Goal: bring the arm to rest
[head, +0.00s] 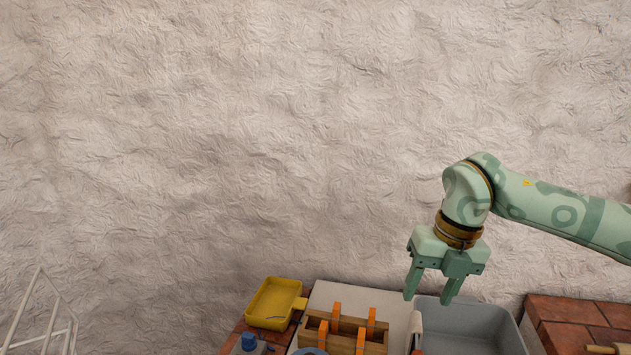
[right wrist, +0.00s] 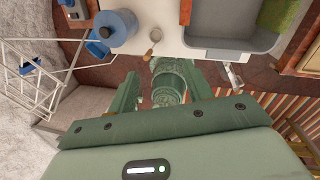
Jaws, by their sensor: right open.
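My right arm (head: 560,208) comes in from the right in the head view, pale green with darker swirls. Its right gripper (head: 433,298) hangs with its fingers pointing down, jaws apart and empty. In the picture it shows in front of the left part of the grey basin; the height above it is hard to tell. In the right wrist view the two green fingers of the right gripper (right wrist: 160,78) stand apart. A round green patterned part shows between them, and I cannot tell its distance. My left gripper is not in view.
A wooden caddy with orange uprights (head: 345,325), a yellow tray (head: 274,302) and a grey basin (head: 480,335) line the counter. A white wire rack (head: 40,318) stands at left. A blue cylinder (right wrist: 113,28) shows in the wrist view. The wall area above is free.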

